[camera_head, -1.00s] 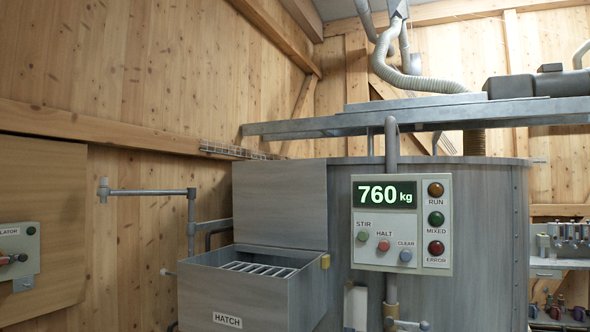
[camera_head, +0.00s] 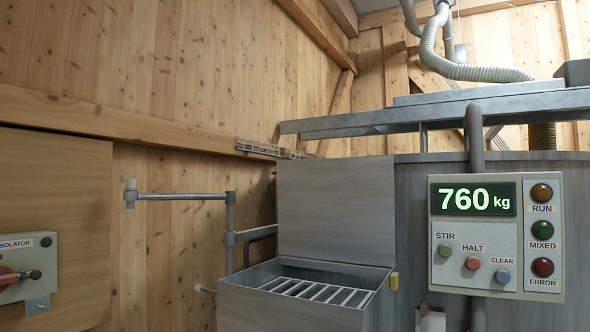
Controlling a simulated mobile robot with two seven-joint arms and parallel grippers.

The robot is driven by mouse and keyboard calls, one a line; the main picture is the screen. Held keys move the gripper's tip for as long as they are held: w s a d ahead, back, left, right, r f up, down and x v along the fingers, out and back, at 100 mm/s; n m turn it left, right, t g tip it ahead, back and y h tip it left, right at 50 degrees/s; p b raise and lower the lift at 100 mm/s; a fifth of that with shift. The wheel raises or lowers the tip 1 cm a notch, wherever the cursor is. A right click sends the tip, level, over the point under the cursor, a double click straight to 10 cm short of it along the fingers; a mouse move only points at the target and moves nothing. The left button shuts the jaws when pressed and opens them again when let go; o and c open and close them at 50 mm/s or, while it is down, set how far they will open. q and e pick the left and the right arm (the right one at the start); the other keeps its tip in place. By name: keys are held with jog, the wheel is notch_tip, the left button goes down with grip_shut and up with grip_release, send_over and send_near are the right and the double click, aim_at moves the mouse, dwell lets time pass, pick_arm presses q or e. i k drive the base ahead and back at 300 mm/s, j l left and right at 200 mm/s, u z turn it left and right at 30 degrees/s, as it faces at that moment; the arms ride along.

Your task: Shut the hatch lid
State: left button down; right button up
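The hatch lid (camera_head: 336,210) is a flat grey metal panel. It stands upright at the back edge of the hatch box (camera_head: 290,311), so the hatch is open. A grate of pale bars (camera_head: 318,291) shows in the box's opening. The lower part of the box is cut off by the bottom of the picture. Neither of my grippers is in view.
A control panel (camera_head: 496,237) reading 760 kg is on the mixer tank at the right. A grey pipe arm (camera_head: 180,196) stands left of the hatch. An isolator box (camera_head: 27,265) is on the board at far left.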

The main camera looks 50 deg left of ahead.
aim_at(341, 209)
jog(key=i+j+z, duration=0.15)
jog(key=j, duration=0.4)
jog(key=j+z, duration=0.2)
jog(key=j, duration=0.3)
jog(key=j+z, duration=0.15)
jog(key=j, duration=2.1)
jog(key=i, duration=0.05)
